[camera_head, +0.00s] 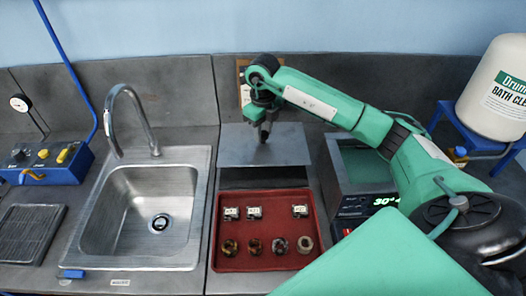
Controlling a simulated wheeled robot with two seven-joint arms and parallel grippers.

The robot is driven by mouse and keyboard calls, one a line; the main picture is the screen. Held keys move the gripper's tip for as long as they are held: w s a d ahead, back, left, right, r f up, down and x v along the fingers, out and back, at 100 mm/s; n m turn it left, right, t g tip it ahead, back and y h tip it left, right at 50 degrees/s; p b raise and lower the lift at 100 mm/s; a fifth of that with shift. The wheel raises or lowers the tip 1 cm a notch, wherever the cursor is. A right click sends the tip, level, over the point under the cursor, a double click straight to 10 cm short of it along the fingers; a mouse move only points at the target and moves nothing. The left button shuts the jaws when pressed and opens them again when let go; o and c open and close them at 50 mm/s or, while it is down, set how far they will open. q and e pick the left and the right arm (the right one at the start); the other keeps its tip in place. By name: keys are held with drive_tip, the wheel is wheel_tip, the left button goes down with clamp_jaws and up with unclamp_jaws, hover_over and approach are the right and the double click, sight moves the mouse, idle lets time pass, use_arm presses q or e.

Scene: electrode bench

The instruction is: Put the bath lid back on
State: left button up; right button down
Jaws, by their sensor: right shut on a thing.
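The bath lid, a flat grey plate (290,148), is behind the red tray in the middle of the bench. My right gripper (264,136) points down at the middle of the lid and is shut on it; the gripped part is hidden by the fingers. A dark strip shows along the lid's front edge, and I cannot tell whether the lid rests or hangs just above the bench. The bath (365,165) stands to the right of the lid, its top uncovered, with a lit green display reading about 30°. My left gripper is not in view.
A red tray (265,228) holds several ring-shaped pieces and three small white-labelled blocks. A steel sink (150,205) with a tap lies to the left. A blue gas-tap box (45,165) is far left. A white drum (495,90) stands on a blue stand at the right.

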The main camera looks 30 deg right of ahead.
wheel_tip(320, 180, up, 9)
drive_tip(key=b, duration=0.2)
use_arm(q)
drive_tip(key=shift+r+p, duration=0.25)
drive_tip(key=shift+p, duration=1.35)
use_arm(e)
wheel_tip(320, 180, up, 4)
hover_over(263, 133)
drive_tip(key=shift+a, duration=0.1)
drive_tip(key=shift+f, duration=0.1)
